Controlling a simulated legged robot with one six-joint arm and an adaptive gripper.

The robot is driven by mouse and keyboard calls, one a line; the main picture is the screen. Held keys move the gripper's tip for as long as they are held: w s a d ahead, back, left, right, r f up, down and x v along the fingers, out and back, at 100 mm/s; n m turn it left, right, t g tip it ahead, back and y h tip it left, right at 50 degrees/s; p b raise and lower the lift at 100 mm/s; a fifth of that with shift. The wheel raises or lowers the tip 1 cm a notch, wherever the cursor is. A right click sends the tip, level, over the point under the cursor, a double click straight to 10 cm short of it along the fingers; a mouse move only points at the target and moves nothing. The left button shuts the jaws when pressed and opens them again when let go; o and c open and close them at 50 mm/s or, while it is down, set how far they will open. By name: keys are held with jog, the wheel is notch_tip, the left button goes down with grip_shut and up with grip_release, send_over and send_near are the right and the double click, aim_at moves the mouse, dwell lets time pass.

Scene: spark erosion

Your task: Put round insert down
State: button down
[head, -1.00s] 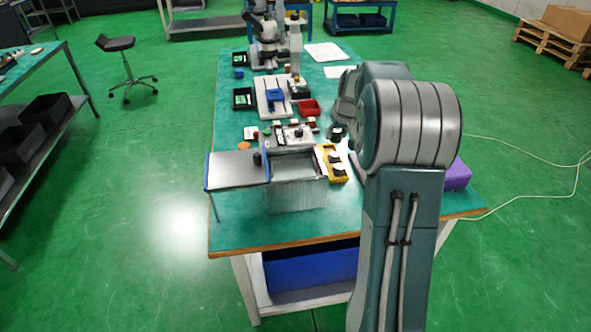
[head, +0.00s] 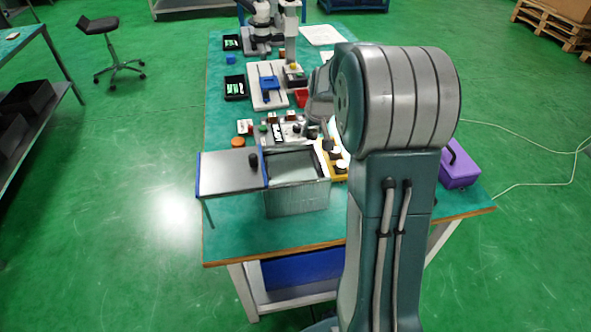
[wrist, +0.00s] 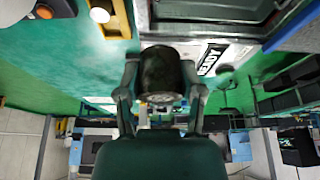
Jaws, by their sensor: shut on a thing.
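My gripper (wrist: 162,92) is shut on a dark, round insert (wrist: 161,72) in the wrist view. The insert sits between the two fingers, held up in front of the tank and the tray. In the head view my own arm hides the gripper and the insert. A yellow tray (head: 341,178) with dark and pale round pieces stands at the right side of an open-topped tank (head: 296,200). The tray's yellow rim (wrist: 121,16) also shows at the top of the wrist view, with a pale round piece in it.
A flat grey lid or shelf (head: 228,173) with a black knob reaches left of the tank. A control panel with a READY label (wrist: 212,59) is close behind the insert. An orange disc (head: 238,141) and a purple box (head: 459,166) are on the green table. The table's front is clear.

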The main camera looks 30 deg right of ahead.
send_over(297, 173)
jog(key=s+d, duration=0.1)
notch_tip(297, 173, down, 6)
jog(key=shift+d+f, duration=0.1)
jog(key=shift+f, duration=0.1)
jog(key=f, duration=0.1)
jog(key=a+f, duration=0.1)
jog(key=f, duration=0.1)
jog(key=shift+s+a+f, duration=0.1)
jog(key=shift+a+f, duration=0.25)
jog(key=shift+a, duration=0.05)
jog(key=shift+d, duration=0.4)
jog(key=shift+c, duration=2.4)
grip_release()
jog(key=shift+f, duration=0.1)
jog(key=shift+a, duration=0.15)
